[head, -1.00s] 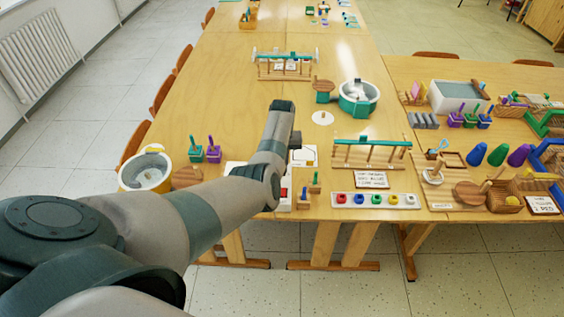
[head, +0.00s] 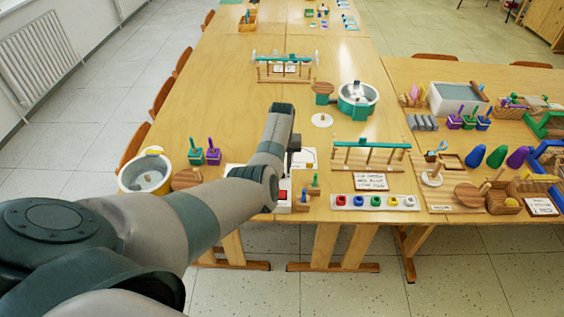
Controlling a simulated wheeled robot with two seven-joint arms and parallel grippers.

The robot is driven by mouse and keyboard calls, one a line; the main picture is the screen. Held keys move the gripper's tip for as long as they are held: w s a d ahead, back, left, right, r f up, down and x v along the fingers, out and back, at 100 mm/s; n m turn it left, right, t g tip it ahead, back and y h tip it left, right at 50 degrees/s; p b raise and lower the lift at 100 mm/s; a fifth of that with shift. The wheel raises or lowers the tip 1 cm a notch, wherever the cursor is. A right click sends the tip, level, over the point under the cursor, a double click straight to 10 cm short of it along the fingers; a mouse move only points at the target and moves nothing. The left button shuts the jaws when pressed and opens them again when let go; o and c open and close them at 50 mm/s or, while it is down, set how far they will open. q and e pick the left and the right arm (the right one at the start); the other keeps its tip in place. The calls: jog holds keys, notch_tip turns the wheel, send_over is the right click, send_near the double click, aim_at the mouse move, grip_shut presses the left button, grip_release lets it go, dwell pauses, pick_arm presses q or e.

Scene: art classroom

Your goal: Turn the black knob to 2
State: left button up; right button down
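My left arm reaches in from the left over the table. A small dark part of my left gripper (head: 294,143) shows beside the arm's end; its fingers are too small and too hidden to tell open from shut. Below the arm is a white panel (head: 308,158), partly covered, with a red part (head: 283,195) near its front. I cannot make out the black knob or its numbers; the arm covers much of that area. My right gripper is not in view.
A white strip with coloured knobs (head: 375,202) and a wooden rack with a teal bar (head: 371,154) stand right of the panel. A yellow-rimmed tub (head: 145,174) and green and purple holders stand left.

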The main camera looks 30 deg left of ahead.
pick_arm(q)
jog(key=shift+r, duration=0.9)
notch_tip(320, 180, up, 16)
jog(key=b, duration=0.2)
jog(key=shift+f, duration=0.2)
